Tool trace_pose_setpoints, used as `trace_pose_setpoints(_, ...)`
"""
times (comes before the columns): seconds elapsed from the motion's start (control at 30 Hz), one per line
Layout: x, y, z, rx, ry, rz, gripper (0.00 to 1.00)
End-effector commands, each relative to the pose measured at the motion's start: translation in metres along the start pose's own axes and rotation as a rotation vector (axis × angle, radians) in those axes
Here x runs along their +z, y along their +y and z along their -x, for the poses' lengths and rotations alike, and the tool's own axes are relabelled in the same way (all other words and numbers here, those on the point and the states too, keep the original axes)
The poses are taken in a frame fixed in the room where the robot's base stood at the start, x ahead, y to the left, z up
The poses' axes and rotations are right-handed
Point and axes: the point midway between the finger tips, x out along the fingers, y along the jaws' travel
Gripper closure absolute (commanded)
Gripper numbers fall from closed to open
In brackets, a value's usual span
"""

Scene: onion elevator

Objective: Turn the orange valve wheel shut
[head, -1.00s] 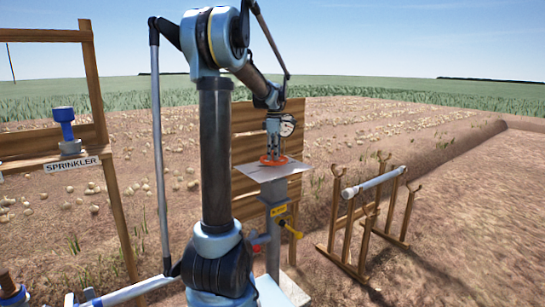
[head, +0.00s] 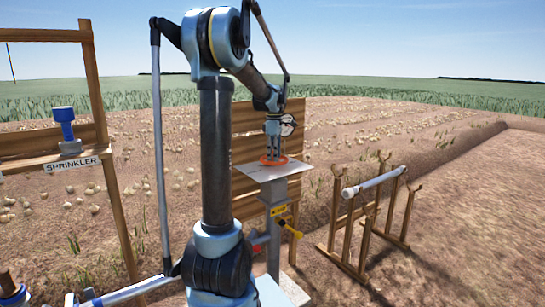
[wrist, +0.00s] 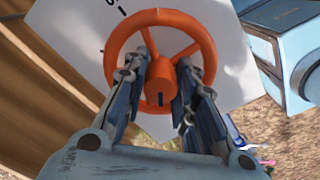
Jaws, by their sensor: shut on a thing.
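The orange valve wheel (head: 272,160) sits on top of a white plate (head: 250,171) on a grey post. In the wrist view the wheel (wrist: 196,28) shows its round rim, spokes and hub, with a dark mark on the hub. My gripper (head: 272,146) points down onto the wheel from above. In the wrist view its two fingers (wrist: 163,62) reach down on either side of the hub, within the rim, and it is shut on the wheel. The fingers hide part of the wheel's near side. A dark tick shows on the plate beside the rim.
A wooden board (head: 247,118) stands behind. A wooden frame with a SPRINKLER sign (head: 72,164) is at the left.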

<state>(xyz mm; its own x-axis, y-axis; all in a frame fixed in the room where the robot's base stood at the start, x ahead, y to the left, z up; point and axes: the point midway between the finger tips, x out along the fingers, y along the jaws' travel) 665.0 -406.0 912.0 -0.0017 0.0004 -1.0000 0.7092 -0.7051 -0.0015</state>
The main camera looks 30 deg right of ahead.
Motion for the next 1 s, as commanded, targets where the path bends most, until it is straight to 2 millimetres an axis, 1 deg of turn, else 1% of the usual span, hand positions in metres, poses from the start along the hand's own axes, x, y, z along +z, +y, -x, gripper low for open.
trace_pose_setpoints(0.27, -0.0001, 0.0016, 0.0006, 0.003, 0.000, -0.183, 0.98)
trace_pose_setpoints(1.0, -0.0002, 0.0023, 0.0008, 0.003, 0.002, -0.883, 0.98)
